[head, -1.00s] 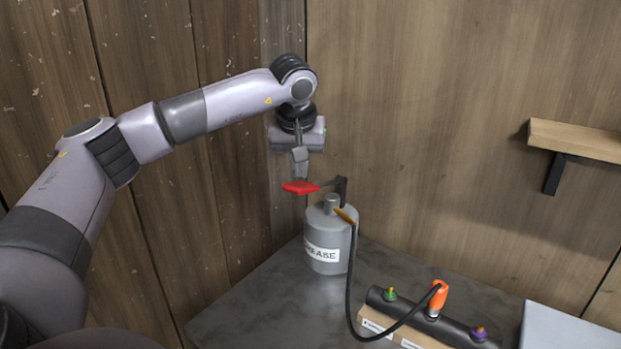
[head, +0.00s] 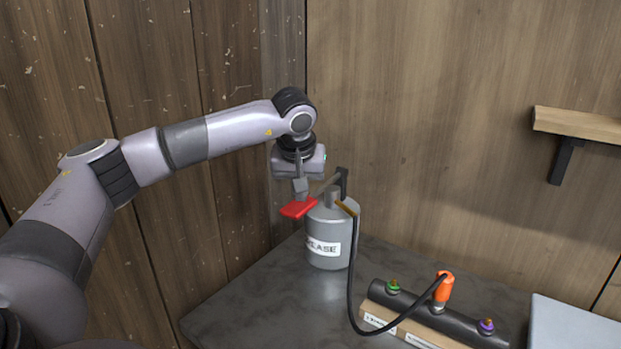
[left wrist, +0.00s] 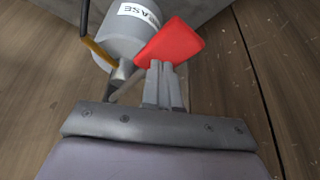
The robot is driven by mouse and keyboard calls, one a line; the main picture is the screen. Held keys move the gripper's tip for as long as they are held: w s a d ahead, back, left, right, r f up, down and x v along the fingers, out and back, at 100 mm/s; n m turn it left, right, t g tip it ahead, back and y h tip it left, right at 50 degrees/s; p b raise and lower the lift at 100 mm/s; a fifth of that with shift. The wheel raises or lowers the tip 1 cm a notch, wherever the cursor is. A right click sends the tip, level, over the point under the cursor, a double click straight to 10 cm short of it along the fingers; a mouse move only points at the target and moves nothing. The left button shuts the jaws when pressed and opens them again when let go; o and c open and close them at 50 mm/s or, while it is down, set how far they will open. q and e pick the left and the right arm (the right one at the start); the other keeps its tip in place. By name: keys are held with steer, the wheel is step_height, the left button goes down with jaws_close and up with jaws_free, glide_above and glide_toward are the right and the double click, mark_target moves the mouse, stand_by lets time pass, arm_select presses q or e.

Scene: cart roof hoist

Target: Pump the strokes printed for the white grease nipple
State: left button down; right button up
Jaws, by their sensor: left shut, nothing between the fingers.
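The grey grease pump (head: 322,261) stands on the dark bench with its label partly readable. Its lever ends in a red paddle (head: 297,209) that hangs out left of the pump, low beside its top. My left gripper (head: 301,197) is shut and empty, fingers pointing down at the paddle's upper side, seemingly touching it. In the left wrist view the fingertips (left wrist: 161,68) meet the near edge of the red paddle (left wrist: 172,42). A black hose runs to an orange coupler (head: 443,287) on the middle nipple, hiding that nipple's colour. My right gripper is out of view.
A dark pipe (head: 415,306) carries a green-ringed nipple (head: 393,287) and a purple-ringed nipple (head: 486,325). Labels below it are too small to read. A pale flat panel (head: 570,325) lies right. A wooden shelf (head: 580,124) is on the back wall.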

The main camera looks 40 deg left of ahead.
arm_select(q)
step_height(320, 180, up, 8)
steer(key=p, duration=0.8)
steer(key=shift+f, duration=0.1)
step_height(320, 180, down, 8)
steer(key=b, duration=0.4)
steer(key=shift+f+b, duration=0.15)
steer(key=shift+b, duration=0.25)
step_height(320, 180, up, 6)
steer(key=p, duration=0.5)
step_height(320, 180, up, 2)
steer(key=shift+r, duration=0.25)
steer(key=shift+f, duration=0.1)
